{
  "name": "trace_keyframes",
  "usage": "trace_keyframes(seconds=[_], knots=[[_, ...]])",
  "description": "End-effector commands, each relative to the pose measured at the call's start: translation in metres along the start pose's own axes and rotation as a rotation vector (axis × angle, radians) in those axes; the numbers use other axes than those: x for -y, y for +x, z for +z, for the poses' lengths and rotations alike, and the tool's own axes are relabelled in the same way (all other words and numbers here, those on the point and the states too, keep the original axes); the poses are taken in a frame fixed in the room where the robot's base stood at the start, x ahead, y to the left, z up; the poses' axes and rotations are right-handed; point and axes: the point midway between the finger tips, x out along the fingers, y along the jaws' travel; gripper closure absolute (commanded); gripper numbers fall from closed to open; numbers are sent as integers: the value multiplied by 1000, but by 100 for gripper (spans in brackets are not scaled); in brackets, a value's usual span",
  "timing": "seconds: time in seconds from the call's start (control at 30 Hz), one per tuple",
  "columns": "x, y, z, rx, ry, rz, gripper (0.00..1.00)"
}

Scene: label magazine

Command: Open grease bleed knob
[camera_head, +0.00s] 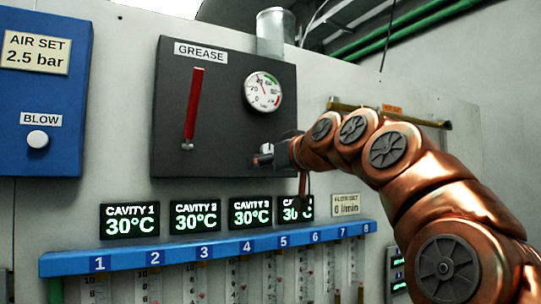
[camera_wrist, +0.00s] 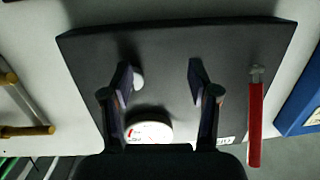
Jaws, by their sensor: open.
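The dark grease panel (camera_head: 225,110) is on the wall, with a red lever (camera_head: 193,105) and a round gauge (camera_head: 263,91). A small pale metal knob (camera_head: 266,149) sits at the panel's lower right, below the gauge. In the wrist view, the panel (camera_wrist: 225,50) appears inverted, and the pale knob (camera_wrist: 138,81) shows just inside the left finger. My gripper (camera_wrist: 160,78) is open, its fingers pointing at the panel with the knob nearer the left one. In the head view, my gripper (camera_head: 287,146) is beside the knob and partly hidden by my wrist. Contact cannot be told.
Below the panel are several green temperature displays (camera_head: 130,221) and a blue numbered rail (camera_head: 180,244) over flow tubes. A blue air box (camera_head: 45,100) with a white BLOW button (camera_head: 38,139) is at left. A brass bar (camera_head: 390,114) is on the wall at right.

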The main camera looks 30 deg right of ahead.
Motion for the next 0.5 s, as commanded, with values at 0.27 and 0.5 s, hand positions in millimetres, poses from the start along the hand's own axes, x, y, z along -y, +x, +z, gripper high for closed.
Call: trace_keyframes(seconds=[0.27,0.5], knots=[[-39,-20,-38,-120,-12,64,40],[-40,-6,-43,-122,-13,65,40]])
